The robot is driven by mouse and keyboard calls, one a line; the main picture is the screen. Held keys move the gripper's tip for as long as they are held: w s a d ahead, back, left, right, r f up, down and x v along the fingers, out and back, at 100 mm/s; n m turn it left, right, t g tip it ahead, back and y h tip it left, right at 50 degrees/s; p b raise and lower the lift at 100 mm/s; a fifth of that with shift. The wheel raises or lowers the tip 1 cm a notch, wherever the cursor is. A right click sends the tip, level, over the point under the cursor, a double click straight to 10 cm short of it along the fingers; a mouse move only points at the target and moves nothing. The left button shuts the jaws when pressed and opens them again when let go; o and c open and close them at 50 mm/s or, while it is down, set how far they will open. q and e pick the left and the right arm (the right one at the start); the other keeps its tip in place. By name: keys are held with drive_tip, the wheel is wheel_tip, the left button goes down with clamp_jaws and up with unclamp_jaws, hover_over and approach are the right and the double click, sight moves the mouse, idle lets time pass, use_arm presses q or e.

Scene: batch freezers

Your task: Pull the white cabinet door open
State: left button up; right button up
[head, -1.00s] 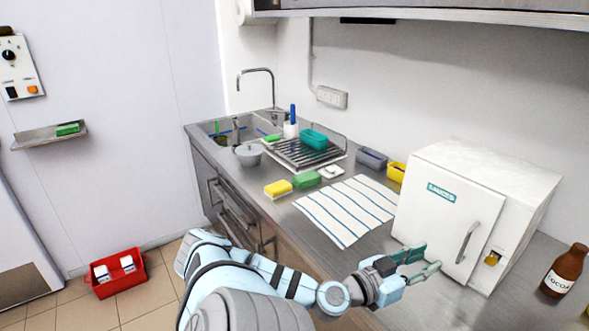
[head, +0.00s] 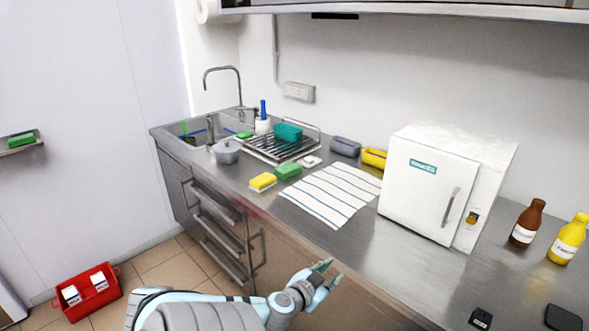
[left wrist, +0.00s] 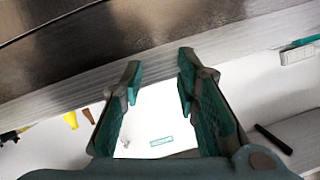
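The white cabinet (head: 480,150) stands on the steel counter at the right in the head view. Its front door (head: 420,195) looks shut. The door has a green label (head: 422,167) and a grey upright bar handle (head: 451,207) near its right edge. My left gripper (head: 331,273) is open and empty, in front of the counter's edge, apart from the door and to the left of the handle. In the left wrist view, its two green-padded fingers (left wrist: 158,75) are spread. The label (left wrist: 161,141) shows between them, upside down. My right gripper is not in view.
A brown bottle (head: 526,223) and a yellow bottle (head: 567,240) stand right of the cabinet. A striped cloth (head: 330,193) lies to its left, with sponges and a dish rack (head: 270,150) beyond. A red crate (head: 88,292) is on the floor.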

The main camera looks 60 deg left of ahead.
use_arm(q)
drive_tip(key=s+f+g, duration=0.2)
drive_tip(key=s+f, duration=0.2)
drive_tip(key=f, duration=0.3)
drive_tip(key=s+a+f+g+b, duration=0.1)
drive_tip(key=s+f+g, duration=0.1)
drive_tip(key=f, duration=0.5)
drive_tip(key=shift+s+a+f, duration=0.25)
drive_tip(key=shift+s+a, duration=0.05)
drive_tip(key=shift+s, duration=0.55)
